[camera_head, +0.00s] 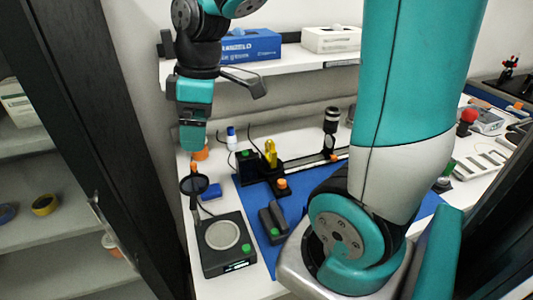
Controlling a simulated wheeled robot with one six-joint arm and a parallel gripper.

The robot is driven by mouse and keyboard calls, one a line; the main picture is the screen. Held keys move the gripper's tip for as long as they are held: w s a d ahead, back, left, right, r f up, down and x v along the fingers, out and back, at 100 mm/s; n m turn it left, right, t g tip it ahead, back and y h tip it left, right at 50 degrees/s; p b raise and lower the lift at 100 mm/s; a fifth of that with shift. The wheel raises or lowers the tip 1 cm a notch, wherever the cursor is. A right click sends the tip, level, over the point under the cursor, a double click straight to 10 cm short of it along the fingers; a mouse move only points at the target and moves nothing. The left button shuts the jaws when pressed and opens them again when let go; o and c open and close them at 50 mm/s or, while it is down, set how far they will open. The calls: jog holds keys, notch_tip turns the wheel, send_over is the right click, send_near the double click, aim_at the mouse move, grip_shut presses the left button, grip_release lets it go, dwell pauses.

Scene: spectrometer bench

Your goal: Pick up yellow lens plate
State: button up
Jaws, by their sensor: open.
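The yellow lens plate (270,152) stands upright in a black holder on the bench, near the back of the blue mat. My gripper (191,145) hangs down at the left, above the back left of the bench and well to the left of the plate, not touching it. My gripper is open, and I see nothing held in it. The lower part of the plate is hard to make out against its holder.
A black device with a round pale plate (222,235) stands at front left. An orange-topped box (282,187) and a dark block (272,222) sit near the plate. A shelf (300,65) with boxes runs above. A dark cabinet frame (110,130) borders the left.

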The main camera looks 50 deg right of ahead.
jog(key=w+d+f+n+h, duration=0.1)
jog(key=w+d, duration=0.1)
jog(key=d, duration=0.5)
jog(key=w+d+f, duration=0.1)
jog(key=w+d, duration=0.1)
jog(key=d, duration=0.5)
jog(key=n+g+h, duration=0.1)
send_over(271, 141)
jog(key=f, duration=0.2)
jog(key=shift+n, duration=0.3)
notch_tip(271, 141, down, 11)
jog(key=shift+w+a+f+p, duration=0.1)
jog(key=shift+p, duration=0.85)
jog(key=shift+f+p, duration=1.1)
jog(key=shift+f, duration=1.85)
jog(key=c, duration=1.1)
jog(key=shift+r, duration=0.15)
